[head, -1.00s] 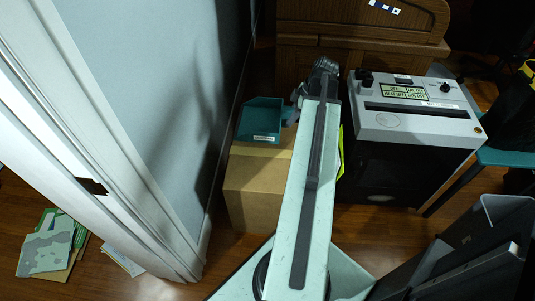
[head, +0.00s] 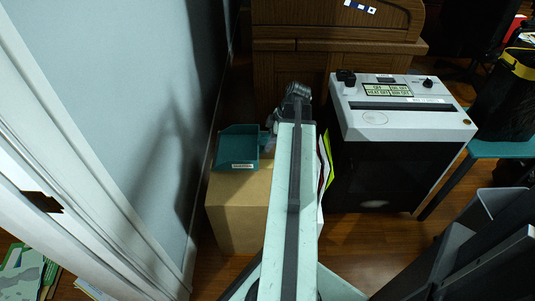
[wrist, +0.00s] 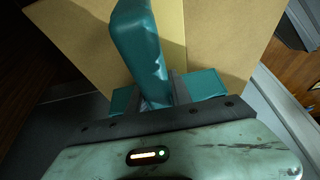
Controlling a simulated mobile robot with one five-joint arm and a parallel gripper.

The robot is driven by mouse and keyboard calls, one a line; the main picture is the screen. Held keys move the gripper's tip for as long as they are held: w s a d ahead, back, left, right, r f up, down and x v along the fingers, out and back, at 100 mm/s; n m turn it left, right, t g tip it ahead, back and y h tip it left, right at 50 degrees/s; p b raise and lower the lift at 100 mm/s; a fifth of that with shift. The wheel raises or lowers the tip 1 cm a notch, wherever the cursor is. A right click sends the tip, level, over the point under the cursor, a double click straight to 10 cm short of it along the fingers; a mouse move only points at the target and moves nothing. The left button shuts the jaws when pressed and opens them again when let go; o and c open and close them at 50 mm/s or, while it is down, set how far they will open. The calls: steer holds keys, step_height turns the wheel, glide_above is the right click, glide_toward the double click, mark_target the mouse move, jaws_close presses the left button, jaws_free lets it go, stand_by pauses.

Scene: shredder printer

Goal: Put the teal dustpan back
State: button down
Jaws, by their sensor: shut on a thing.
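The teal dustpan (head: 238,148) is in the head view, left of the far end of my arm, with a small white label on its front. It appears over the top of a cardboard box (head: 236,212); I cannot tell whether it touches it. My gripper (head: 272,128) is at the dustpan's right side, partly hidden behind my arm. In the wrist view my gripper (wrist: 158,90) is shut on the dustpan, and an upright teal part of it (wrist: 137,40) stands up in front of the tan cardboard.
A grey-topped machine (head: 400,110) on a black body stands right of the box, with coloured papers (head: 325,165) between them. A blue wall (head: 150,90) is close on the left. A wooden desk (head: 330,55) stands behind. Dark bins (head: 480,235) are at front right.

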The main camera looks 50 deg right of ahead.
step_height(320, 180, down, 4)
steer(key=b, duration=0.3)
steer(key=shift+r, duration=0.35)
steer(key=shift+f, duration=0.15)
steer(key=c, duration=1.2)
jaws_free()
steer(key=shift+o, duration=0.2)
steer(key=shift+r+p, duration=0.4)
steer(key=shift+p, duration=0.05)
steer(key=p+v, duration=1)
steer(key=v, duration=0.1)
steer(key=shift+s+d+r+p, duration=0.15)
steer(key=shift+r+p, duration=0.2)
steer(key=shift+p, duration=0.05)
steer(key=shift+f, duration=0.15)
